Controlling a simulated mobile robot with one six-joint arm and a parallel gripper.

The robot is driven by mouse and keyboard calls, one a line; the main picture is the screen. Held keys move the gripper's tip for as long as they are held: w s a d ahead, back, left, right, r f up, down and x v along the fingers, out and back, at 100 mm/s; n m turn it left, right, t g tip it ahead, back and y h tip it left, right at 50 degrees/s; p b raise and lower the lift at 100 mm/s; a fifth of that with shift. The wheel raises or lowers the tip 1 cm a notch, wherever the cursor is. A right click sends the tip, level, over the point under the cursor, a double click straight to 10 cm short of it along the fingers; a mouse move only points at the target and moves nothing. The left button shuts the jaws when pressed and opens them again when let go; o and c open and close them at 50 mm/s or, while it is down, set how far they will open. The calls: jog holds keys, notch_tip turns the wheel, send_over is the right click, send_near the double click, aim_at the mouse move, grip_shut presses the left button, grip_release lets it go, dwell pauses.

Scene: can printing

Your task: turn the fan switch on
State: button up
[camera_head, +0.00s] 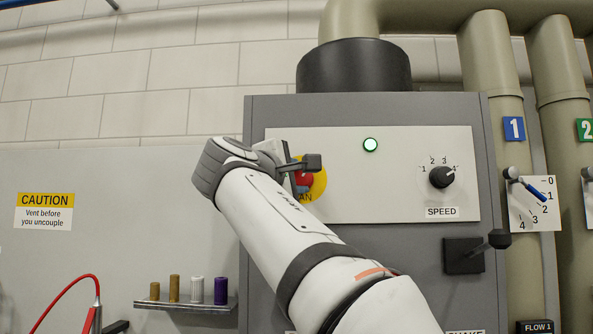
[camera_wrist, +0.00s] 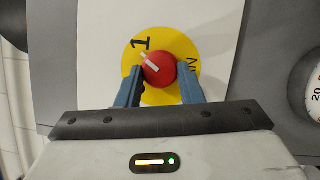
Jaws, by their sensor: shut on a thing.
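The fan switch (camera_wrist: 163,74) is a round red knob on a yellow disc (camera_wrist: 193,53), set in a white panel. In the wrist view my gripper (camera_wrist: 159,72) has one blue finger on each side of the knob and is shut on it. The knob's white pointer slants to the upper left, toward a "1" on the disc. In the head view my gripper (camera_head: 300,166) covers part of the red knob (camera_head: 302,181) and disc. The label below it is partly hidden by my arm.
The SPEED dial (camera_head: 442,177) is to the right on the same panel (camera_head: 345,190). A black lever (camera_head: 475,250) is below it. A small shelf with colored cylinders (camera_head: 185,302) is at lower left. Pipes with valve handles (camera_head: 535,190) stand at the right.

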jog(key=shift+r+m+g+p, duration=0.1)
jog(key=shift+m+g+p, duration=0.4)
jog(key=shift+m, duration=0.6)
jog(key=o, duration=1)
jog(key=shift+s, duration=0.1)
jog(key=b+v, duration=0.2)
jog(key=v, duration=0.5)
jog(key=shift+s, duration=0.35)
jog(key=shift+w, duration=0.1)
